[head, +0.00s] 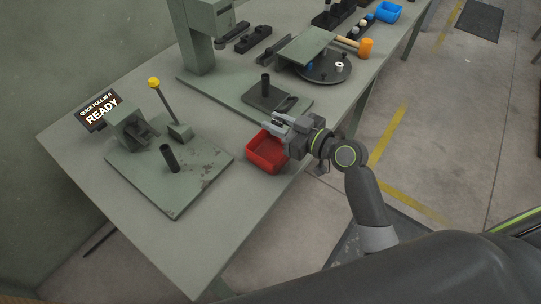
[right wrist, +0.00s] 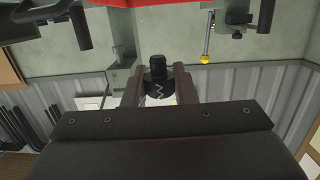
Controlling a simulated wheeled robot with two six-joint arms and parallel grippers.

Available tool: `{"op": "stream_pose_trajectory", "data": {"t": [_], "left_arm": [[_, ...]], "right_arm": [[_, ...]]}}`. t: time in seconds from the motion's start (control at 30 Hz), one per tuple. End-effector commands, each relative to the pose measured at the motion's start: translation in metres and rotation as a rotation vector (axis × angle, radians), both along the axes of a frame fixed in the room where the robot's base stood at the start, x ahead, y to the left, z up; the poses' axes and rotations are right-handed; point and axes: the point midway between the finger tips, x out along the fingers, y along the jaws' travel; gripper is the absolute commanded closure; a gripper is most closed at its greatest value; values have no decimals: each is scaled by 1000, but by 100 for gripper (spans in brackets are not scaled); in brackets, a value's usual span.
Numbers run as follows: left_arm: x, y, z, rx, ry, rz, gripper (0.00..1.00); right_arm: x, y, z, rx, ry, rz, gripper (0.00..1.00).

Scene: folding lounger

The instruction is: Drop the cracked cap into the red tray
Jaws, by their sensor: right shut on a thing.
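The cracked cap (right wrist: 158,88) is a dark piece with a white zigzag mark and a narrower top. My right gripper (right wrist: 159,80) is shut on it, with one finger on each side. In the head view my right gripper (head: 276,128) is over the far right part of the red tray (head: 265,157), and the cap is hard to make out there. The red tray is an open box near the front edge of the bench; part of it is hidden by the gripper. Its red also shows at the top of the right wrist view (right wrist: 160,5). My left gripper is not in view.
A green fixture plate (head: 190,183) with a dark post and a yellow-knobbed lever (head: 154,84) stands left of the tray. Behind are a press (head: 205,35), a round dark turntable (head: 325,70), an orange mallet (head: 365,47) and a blue bin (head: 388,11). The bench's near-left corner is clear.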

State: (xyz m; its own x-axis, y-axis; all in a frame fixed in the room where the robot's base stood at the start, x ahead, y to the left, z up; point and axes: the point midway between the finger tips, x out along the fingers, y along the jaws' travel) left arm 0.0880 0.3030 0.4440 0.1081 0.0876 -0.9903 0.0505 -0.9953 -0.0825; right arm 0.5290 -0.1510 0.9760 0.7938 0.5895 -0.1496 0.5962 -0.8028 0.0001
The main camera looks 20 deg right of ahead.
Motion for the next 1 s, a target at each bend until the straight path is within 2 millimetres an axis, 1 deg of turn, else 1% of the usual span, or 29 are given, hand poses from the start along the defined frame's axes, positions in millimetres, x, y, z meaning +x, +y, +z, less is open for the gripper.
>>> {"op": "stream_pose_trajectory", "data": {"t": [0.03,0.07,0.33,0.37,0.53,0.83,0.93,1.0], "left_arm": [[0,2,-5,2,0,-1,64],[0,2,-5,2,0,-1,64],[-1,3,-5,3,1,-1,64],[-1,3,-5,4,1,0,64],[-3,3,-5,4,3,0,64],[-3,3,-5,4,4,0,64],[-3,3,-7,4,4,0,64],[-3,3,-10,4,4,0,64]], "right_arm": [[0,0,-6,1,1,0,100],[0,0,-7,1,1,0,100],[0,0,-7,0,0,0,100],[0,0,-7,0,0,0,73],[0,0,-7,0,0,0,50],[-1,-1,-7,-1,0,0,50],[-6,-6,-7,-4,0,-2,50],[-14,-11,-7,-6,-1,-1,50]]}}
